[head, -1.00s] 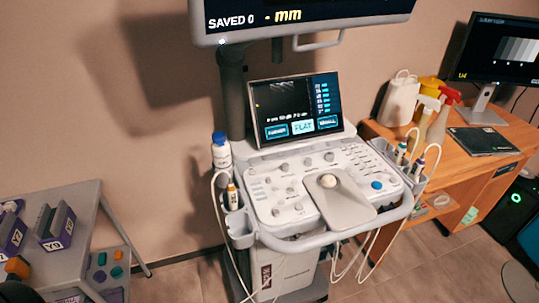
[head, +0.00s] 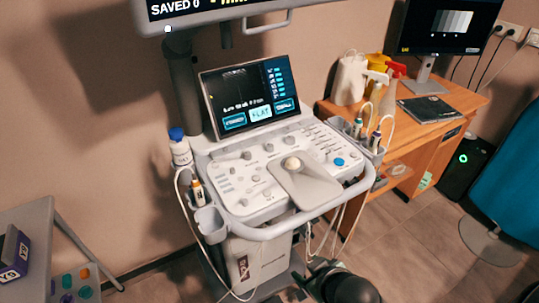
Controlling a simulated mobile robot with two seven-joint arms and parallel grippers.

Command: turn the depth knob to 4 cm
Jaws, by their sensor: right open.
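The ultrasound console (head: 224,180) stands in the middle of the head view. Its panel bears several grey knobs, a pale trackball (head: 291,163) and a blue round button (head: 339,162). Labels are too small to read, so I cannot tell which knob sets depth. The tilted touch screen (head: 248,95) shows "FLAT" on a pale button; no depth value is readable. My right gripper (head: 318,275) is dark, low at the bottom edge, below the console's front rail and apart from the knobs. It is open. My left gripper is out of view.
A blue-capped bottle (head: 180,148) and probe holders flank the panel. A wooden desk (head: 400,150) with spray bottles is right. A grey table (head: 30,225) is left. Space above the panel is clear.

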